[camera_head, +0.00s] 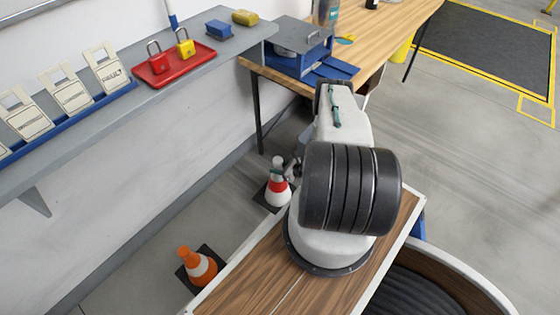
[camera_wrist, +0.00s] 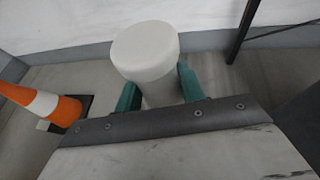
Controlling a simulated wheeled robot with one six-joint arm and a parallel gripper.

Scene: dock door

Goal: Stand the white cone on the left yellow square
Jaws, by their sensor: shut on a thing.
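The white cone (camera_head: 278,194) with a red band and dark base is upright beside my arm, low over the floor between the shelf wall and my wooden deck. In the wrist view its pale rounded top (camera_wrist: 146,50) stands between two green fingers. My gripper (camera_wrist: 158,88) is shut on the cone's upper part; in the head view my gripper (camera_head: 291,166) is partly hidden by my arm. I cannot tell whether the base touches the floor. A yellow-outlined square (camera_head: 537,109) is on the floor at the right, at the near corner of a dark mat.
An orange cone (camera_head: 198,266) with a white band stands on the floor nearby; it also shows in the wrist view (camera_wrist: 62,108). A grey wall shelf (camera_head: 105,115) holds padlocks on a red tray (camera_head: 174,66). A wooden workbench (camera_head: 390,32) stands behind. Floor at right is clear.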

